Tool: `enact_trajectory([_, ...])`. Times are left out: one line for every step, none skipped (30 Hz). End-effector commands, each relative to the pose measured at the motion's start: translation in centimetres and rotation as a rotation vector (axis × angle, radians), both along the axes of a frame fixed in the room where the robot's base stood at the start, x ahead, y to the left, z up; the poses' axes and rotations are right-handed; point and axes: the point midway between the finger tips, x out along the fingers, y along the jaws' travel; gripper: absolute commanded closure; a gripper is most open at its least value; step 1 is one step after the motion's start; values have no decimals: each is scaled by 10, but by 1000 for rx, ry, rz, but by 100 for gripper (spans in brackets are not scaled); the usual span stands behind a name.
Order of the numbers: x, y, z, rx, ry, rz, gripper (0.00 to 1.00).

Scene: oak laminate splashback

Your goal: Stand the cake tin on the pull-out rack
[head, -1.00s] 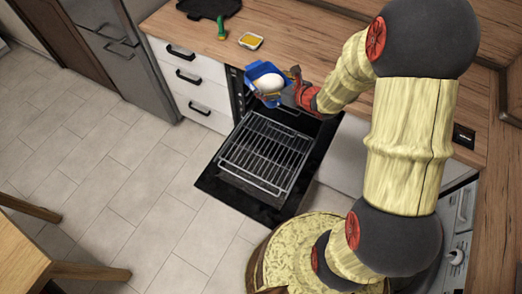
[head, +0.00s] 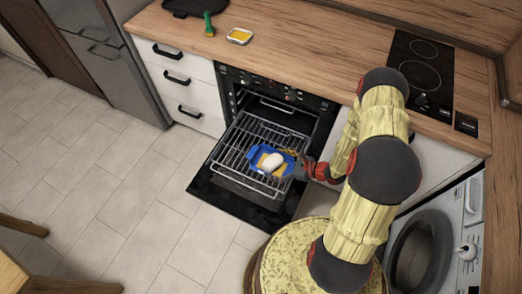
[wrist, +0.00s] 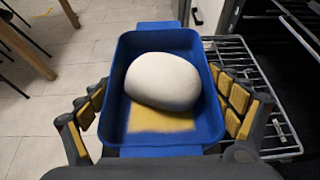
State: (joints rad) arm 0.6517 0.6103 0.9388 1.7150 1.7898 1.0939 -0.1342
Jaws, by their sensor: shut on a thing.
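The cake tin (head: 258,152) is blue and rectangular, with a white rounded lump (head: 273,161) on a yellow base inside. It is over the pull-out rack (head: 238,135), a wire rack drawn out of the open oven. My gripper (head: 291,163) is shut on the tin from the right. In the wrist view the tin (wrist: 131,50) sits level between my yellow-padded fingers, and the rack (wrist: 272,95) shows behind and to the right of it. I cannot tell whether the tin's bottom touches the rack.
The oven door (head: 217,190) hangs open below the rack. The worktop (head: 310,52) above carries a small yellow-filled dish (head: 239,36), a green-handled brush (head: 208,24) and a black tray (head: 190,7). A hob (head: 420,68) is at the right. The rack's left part is bare.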

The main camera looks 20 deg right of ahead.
Motion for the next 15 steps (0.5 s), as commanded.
enact_trajectory([-7,2,-10,2,0,6,40])
enact_trajectory([-10,3,-13,1,0,10,40])
enact_trajectory([-14,4,-17,0,-1,14,40])
enact_trajectory([-16,5,-19,0,-1,17,40])
enact_trajectory([-17,6,-21,0,-1,20,40])
enact_trajectory([-18,7,-23,0,-2,22,40])
enact_trajectory([-17,8,-24,-1,-3,24,40])
enact_trajectory([-15,8,-26,-2,-3,26,40])
enact_trajectory([-10,9,-29,-2,-4,27,40])
enact_trajectory([-6,9,-31,-3,-4,29,40])
enact_trajectory([0,10,-34,-3,-5,29,40])
enact_trajectory([8,10,-38,-3,-5,29,40])
enact_trajectory([15,11,-42,-3,-5,29,40])
enact_trajectory([22,11,-45,-3,-5,29,40])
enact_trajectory([31,11,-49,-3,-5,29,40])
